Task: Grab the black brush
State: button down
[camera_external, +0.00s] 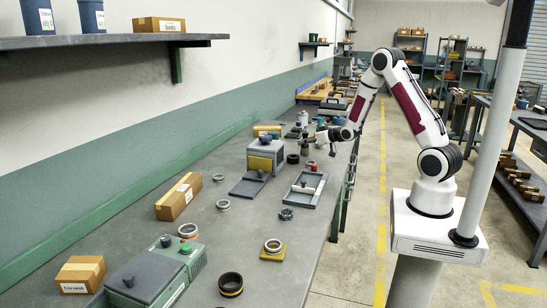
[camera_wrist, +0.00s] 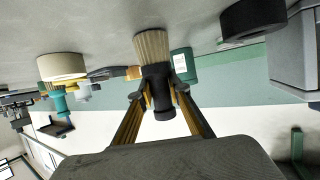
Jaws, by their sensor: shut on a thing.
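The black brush (camera_wrist: 160,72) is in the middle of the wrist view, with pale tan bristles and a dark body. My gripper (camera_wrist: 161,90) is shut on its dark part, with one yellow-and-black finger on each side. The bristles point away from my palm toward the grey tabletop, which lies at the top of this view. I cannot tell whether they touch it. In the external view my gripper (camera_external: 323,138) is low over the far part of the bench; the brush is too small to make out clearly there.
In the wrist view a cream round piece (camera_wrist: 62,66) is left of the brush, a teal container (camera_wrist: 183,62) is close behind, and a black ring (camera_wrist: 252,18) is at right. In the external view a grey machine box (camera_external: 266,153) and a shallow tray (camera_external: 304,190) stand nearer on the bench (camera_external: 190,265).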

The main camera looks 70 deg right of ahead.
jog(key=shift+r, duration=4.85)
jog(key=shift+w, duration=0.1)
